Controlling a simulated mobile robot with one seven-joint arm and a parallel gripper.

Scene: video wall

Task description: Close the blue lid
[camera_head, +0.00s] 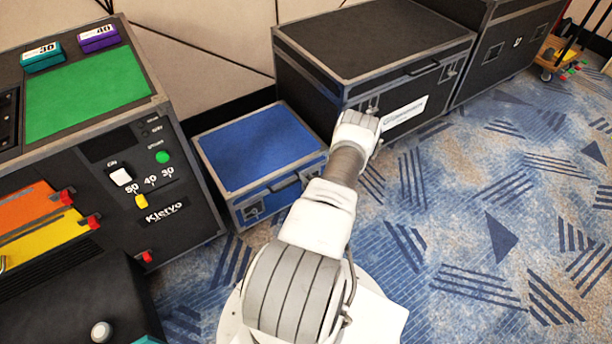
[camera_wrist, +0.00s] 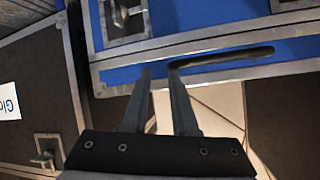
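The blue case (camera_head: 285,200) stands on the carpet left of my arm in the head view. Its blue lid (camera_head: 258,148), edged in grey metal, lies flat over the case and looks down; I cannot tell whether a small gap is left at the front. In the wrist view the blue case (camera_wrist: 205,18) fills the top, with its dark handle (camera_wrist: 222,59) and a metal latch. My gripper (camera_wrist: 160,72) has its two fingers apart, with nothing seen between them. The fingertips appear by the metal edge, near the handle's end; contact is unclear. The head view hides the fingers.
A large black case (camera_head: 375,45) stands just behind and right of the blue one. A black console (camera_head: 130,150) with a green panel stands close on the left. Carpet (camera_head: 480,230) is clear to the right.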

